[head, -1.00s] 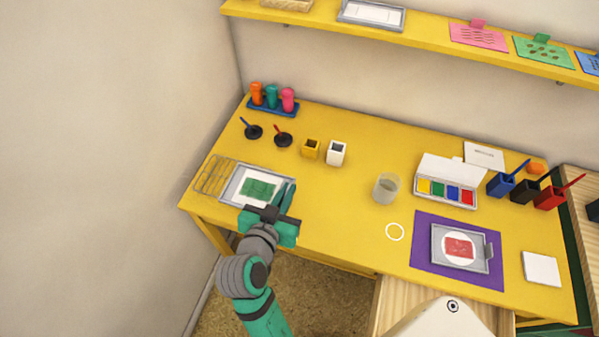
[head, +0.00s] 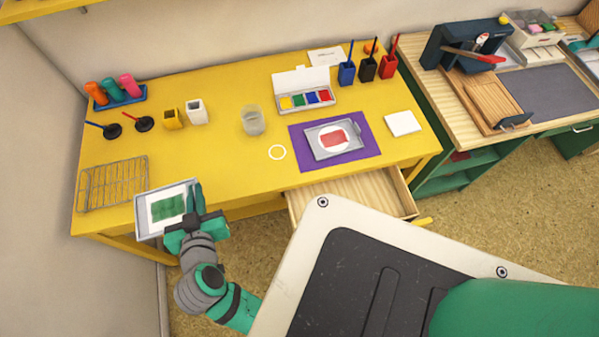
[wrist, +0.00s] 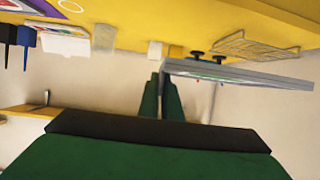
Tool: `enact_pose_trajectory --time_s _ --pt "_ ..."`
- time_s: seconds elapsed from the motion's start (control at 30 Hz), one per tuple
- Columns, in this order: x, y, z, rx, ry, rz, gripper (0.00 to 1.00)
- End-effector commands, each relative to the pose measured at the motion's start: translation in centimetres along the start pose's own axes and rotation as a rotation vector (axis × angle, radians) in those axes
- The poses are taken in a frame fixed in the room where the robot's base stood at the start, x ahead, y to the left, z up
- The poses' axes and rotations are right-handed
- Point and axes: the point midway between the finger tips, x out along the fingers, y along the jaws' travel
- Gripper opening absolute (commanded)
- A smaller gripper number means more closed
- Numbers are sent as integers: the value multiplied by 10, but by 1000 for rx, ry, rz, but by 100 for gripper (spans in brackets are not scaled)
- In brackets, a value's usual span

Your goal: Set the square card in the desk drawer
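The square card (head: 150,209), white with a green print, lies in a grey tray (head: 146,235). In the head view the tray is beyond the desk's front left edge. My gripper (head: 197,203) is shut on the tray's right side. In the wrist view my fingers (wrist: 161,88) pinch one end of the tray (wrist: 240,73), seen edge-on; the card's face is hidden there. The desk drawer (head: 350,192) is pulled out under the desk front, its pale wood floor bare where visible; my body hides part of it.
A wire rack (head: 112,183) stands empty at the desk's left. A purple mat (head: 364,127) bears another tray with a round card printed red. A glass (head: 252,120), a paint box (head: 304,97) and a white square pad (head: 403,123) stand on the desk. Floor shows right of the drawer.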

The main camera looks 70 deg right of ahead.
Motion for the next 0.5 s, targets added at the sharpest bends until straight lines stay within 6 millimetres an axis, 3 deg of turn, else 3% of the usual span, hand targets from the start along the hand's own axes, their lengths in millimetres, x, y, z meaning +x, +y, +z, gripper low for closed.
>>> enact_pose_trajectory --time_s 0.33,0.5 --pt "12 -34 77 -70 -7 -158 0" --pt "21 -72 151 -140 -11 -321 0"
